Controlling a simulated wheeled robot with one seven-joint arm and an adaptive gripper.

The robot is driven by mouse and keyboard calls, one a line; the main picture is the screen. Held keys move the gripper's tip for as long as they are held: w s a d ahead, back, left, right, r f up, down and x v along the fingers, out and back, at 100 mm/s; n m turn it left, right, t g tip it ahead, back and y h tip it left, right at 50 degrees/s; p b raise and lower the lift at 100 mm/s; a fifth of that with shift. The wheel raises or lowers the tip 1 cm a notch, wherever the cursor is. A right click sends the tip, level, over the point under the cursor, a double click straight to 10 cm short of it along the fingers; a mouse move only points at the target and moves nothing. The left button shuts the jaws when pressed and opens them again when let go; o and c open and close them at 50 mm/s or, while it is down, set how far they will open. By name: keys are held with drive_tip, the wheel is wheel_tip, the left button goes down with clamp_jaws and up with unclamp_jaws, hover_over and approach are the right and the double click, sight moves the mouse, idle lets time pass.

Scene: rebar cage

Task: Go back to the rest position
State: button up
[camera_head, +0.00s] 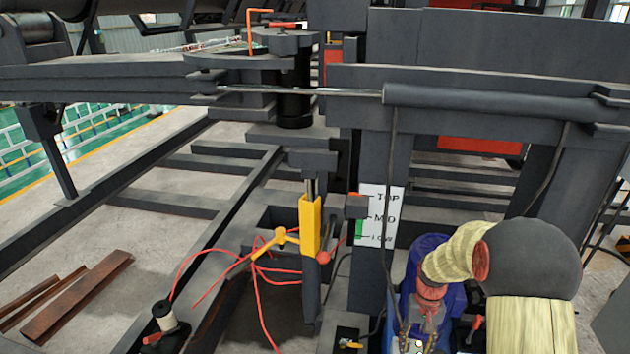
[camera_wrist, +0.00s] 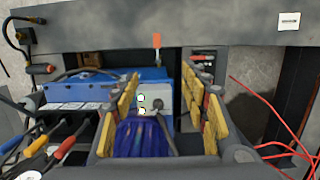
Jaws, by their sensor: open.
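In the wrist view my gripper (camera_wrist: 162,82) is open, with its two yellow-padded fingers wide apart. A dark blue ribbed thing (camera_wrist: 145,138) shows between the fingers in the picture, below a grey box face (camera_wrist: 152,98); I cannot tell whether it touches a finger. In the head view my arm, with cream sleeves and a dark grey rounded joint, is at the lower right. It reaches down in front of a blue object (camera_head: 430,252). The fingers are not clear in that view.
A white TOP/MID/LOW gauge (camera_head: 381,215) stands left of my arm. Left of it are a yellow lever (camera_head: 310,226) and loose red wires (camera_head: 262,300). A wire spool (camera_head: 165,315) is at the lower left. Cables (camera_wrist: 50,145) with coloured ends are left of the fingers.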

drive_tip(key=s+a+r+n+t, duration=0.1)
drive_tip(key=s+a+r+t, duration=0.2)
drive_tip(key=s+r, duration=0.8)
drive_tip(key=s+a+r+n+t, duration=0.1)
drive_tip(key=s+a+r+t, duration=0.3)
drive_tip(key=s+r, duration=0.8)
wheel_tip(320, 180, up, 8)
drive_tip(key=a, duration=0.2)
drive_tip(key=shift+s+a, duration=0.3)
drive_tip(key=shift+a, duration=0.1)
